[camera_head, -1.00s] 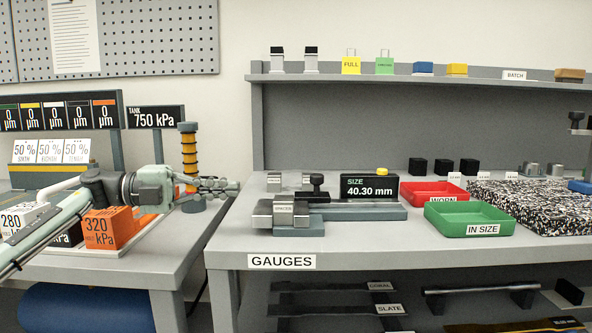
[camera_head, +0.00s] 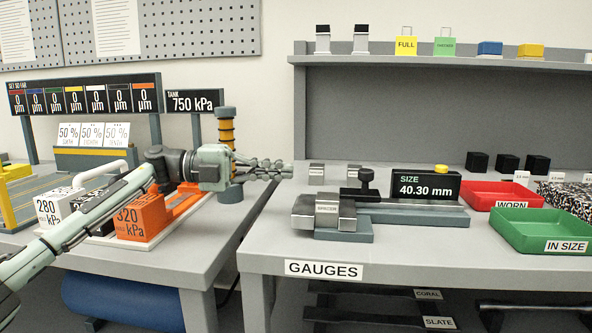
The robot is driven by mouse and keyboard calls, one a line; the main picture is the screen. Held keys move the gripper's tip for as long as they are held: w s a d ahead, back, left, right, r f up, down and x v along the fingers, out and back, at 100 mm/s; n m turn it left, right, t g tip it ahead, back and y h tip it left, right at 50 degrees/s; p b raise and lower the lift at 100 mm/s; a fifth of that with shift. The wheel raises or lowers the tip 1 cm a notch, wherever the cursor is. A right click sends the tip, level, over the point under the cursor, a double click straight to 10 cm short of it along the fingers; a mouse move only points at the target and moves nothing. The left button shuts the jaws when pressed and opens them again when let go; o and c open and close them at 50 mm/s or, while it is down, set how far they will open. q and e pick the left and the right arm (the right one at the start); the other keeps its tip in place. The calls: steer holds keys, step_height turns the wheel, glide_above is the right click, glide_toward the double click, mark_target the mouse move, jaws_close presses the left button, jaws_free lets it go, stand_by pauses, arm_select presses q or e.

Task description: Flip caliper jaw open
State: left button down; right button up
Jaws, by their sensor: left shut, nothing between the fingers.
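The caliper (camera_head: 412,214) lies on the gauges bench, a grey bar on a blue-grey base. Its display block (camera_head: 427,187) reads SIZE 40.30 mm and has a yellow button on top. Whether the jaw is open I cannot tell. My left gripper (camera_head: 281,168) is shut and empty, pointing right, at the left back edge of the bench, apart from the caliper. My right gripper is not in view.
A red WORN tray (camera_head: 478,198) and a green IN SIZE tray (camera_head: 520,236) stand right of the caliper. Two small grey blocks (camera_head: 317,174) stand behind it. An orange 320 kPa block (camera_head: 140,217) and a yellow-and-dark column (camera_head: 227,130) are on the left bench.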

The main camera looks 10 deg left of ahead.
mark_target(341, 192)
arm_select(q)
steer(key=d, duration=0.3)
steer(key=w+d+p, duration=0.1)
steer(key=d, duration=0.7)
steer(key=shift+w+f, duration=0.2)
steer(key=shift+w, duration=0.15)
steer(key=shift+w+d+f, duration=0.1)
steer(key=shift+d, duration=0.35)
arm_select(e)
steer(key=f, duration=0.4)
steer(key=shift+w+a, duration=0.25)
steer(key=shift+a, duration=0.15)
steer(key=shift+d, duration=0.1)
